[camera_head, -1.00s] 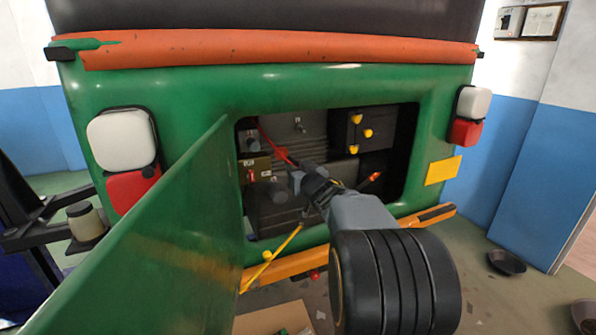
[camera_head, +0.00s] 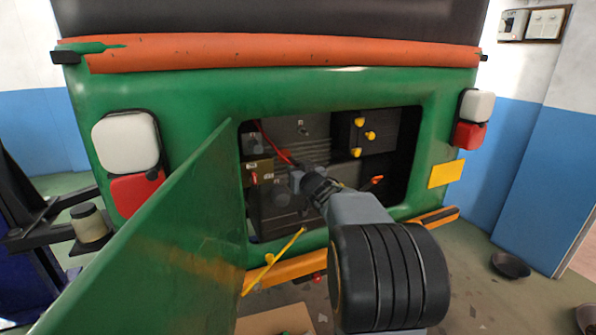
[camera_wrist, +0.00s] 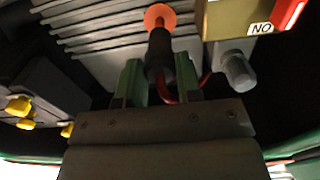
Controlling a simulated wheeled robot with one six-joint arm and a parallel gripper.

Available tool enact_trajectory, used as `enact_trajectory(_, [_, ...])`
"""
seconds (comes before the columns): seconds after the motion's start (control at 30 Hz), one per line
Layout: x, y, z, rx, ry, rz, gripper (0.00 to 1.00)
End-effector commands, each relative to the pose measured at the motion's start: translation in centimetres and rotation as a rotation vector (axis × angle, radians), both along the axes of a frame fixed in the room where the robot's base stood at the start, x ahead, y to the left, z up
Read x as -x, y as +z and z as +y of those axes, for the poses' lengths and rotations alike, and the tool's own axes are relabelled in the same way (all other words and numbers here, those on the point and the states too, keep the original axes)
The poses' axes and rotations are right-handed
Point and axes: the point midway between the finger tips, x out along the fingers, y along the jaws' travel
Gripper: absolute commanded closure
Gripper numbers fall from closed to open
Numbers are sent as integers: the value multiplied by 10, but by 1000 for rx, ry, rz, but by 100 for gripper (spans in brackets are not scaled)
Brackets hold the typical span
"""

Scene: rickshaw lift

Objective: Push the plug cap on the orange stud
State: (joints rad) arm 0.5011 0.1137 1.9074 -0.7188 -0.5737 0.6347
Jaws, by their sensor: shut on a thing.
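In the wrist view my gripper (camera_wrist: 160,82) is shut on the black plug cap (camera_wrist: 158,52), which has a red cable (camera_wrist: 166,92) running from its near end. The orange stud (camera_wrist: 160,15) shows as an orange disc at the far end of the cap, in line with it. The cap overlaps the disc in this view; I cannot tell whether it touches or is seated. In the head view my gripper (camera_head: 298,180) is inside the open bay of the green vehicle. The cap and stud are not clearly visible there, hidden by my wrist.
The open green door (camera_head: 190,220) stands left of my arm. A box marked NO (camera_wrist: 230,18) and a grey knob (camera_wrist: 238,68) are close right of the cap in the wrist view. Yellow knobs (camera_head: 357,137) sit on a dark panel at the bay's upper right.

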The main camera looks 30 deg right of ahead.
Motion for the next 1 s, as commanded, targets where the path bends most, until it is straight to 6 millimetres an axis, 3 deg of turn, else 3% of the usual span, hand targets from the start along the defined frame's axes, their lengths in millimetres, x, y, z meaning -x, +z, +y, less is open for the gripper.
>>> enact_trajectory(1.0, [-20, 0, -3, 1, 0, 0, 88])
